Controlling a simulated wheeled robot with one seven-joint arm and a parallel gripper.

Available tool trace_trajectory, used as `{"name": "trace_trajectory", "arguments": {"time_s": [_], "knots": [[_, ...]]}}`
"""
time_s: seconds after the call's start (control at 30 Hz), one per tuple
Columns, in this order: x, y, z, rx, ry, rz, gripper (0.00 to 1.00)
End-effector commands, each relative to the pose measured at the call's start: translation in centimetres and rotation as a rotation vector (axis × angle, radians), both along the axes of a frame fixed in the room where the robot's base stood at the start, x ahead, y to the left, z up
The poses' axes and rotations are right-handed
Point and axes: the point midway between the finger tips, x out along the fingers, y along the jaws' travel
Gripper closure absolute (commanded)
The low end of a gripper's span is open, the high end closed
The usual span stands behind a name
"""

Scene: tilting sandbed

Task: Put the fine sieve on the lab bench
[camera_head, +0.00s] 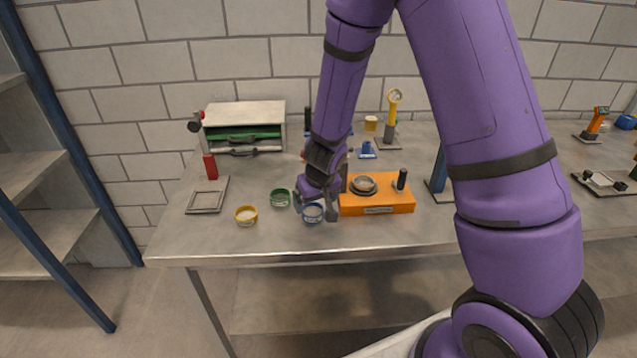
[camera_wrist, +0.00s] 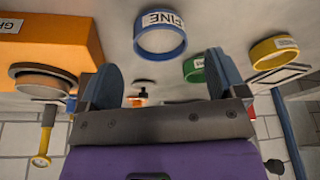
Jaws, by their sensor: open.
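The fine sieve (camera_head: 313,217) is a short blue ring standing on the lab bench (camera_head: 282,242), left of the orange machine. In the wrist view the sieve (camera_wrist: 163,19) shows a white label that seems to read FINE. My gripper (camera_head: 315,206) is open, with its fingers spread close around the sieve in the head view. In the wrist view the gripper (camera_wrist: 165,76) has nothing between its fingers, and the sieve lies just beyond the fingertips. I cannot tell whether a finger touches it.
A green sieve (camera_head: 280,201) and a yellow sieve (camera_head: 246,220) stand to the left. The orange machine (camera_head: 378,205), with a round pan on top, is close on the right. A grey square frame (camera_head: 194,210) lies at left. The bench's front strip is clear.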

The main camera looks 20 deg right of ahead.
Motion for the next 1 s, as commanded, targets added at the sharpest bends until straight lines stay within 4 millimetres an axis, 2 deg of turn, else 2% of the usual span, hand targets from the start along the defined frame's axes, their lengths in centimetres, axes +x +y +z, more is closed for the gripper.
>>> {"name": "trace_trajectory", "arguments": {"time_s": [1.0], "knots": [[-1.9, 0.0, 6.5, 0.004, -0.004, 0.002, 0.10]]}}
